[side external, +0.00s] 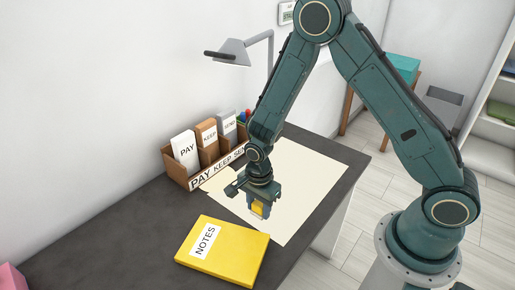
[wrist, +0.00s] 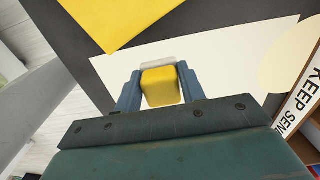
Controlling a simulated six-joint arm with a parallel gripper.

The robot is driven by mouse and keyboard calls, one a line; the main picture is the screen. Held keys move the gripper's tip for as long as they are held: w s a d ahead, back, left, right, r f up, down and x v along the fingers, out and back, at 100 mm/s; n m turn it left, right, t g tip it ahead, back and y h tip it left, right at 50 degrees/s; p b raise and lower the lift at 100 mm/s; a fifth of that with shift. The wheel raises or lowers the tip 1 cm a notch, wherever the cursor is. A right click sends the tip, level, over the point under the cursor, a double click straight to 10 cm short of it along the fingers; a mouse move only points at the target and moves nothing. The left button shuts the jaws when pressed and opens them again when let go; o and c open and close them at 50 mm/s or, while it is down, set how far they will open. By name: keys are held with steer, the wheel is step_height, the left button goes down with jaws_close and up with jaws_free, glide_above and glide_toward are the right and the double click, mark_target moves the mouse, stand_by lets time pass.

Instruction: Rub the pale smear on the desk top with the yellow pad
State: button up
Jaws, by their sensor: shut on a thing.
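My gripper (side external: 259,205) is shut on the yellow pad (side external: 258,208), low over the pale sheet on the desk. In the wrist view the pad (wrist: 160,86) sits between both fingers, with a pale grey layer along its far edge. I cannot tell whether it touches the surface below. The dark grey desk top (side external: 120,235) shows around the sheet. A rounded cream patch (wrist: 291,58) lies at the right of the wrist view, beside the organiser and apart from the pad. I cannot tell for sure that it is the smear.
The large pale sheet (side external: 308,175) covers the desk's right part. A yellow NOTES book (side external: 235,258) lies close in front of my gripper. A wooden organiser (side external: 178,172) with labelled cards stands behind left. A lamp (side external: 232,52) overhangs the back.

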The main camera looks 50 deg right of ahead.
steer(key=shift+r, duration=2.7)
steer(key=shift+s, duration=0.1)
steer(key=shift+s+f, duration=0.2)
steer(key=shift+s, duration=0.35)
steer(key=shift+f, duration=0.1)
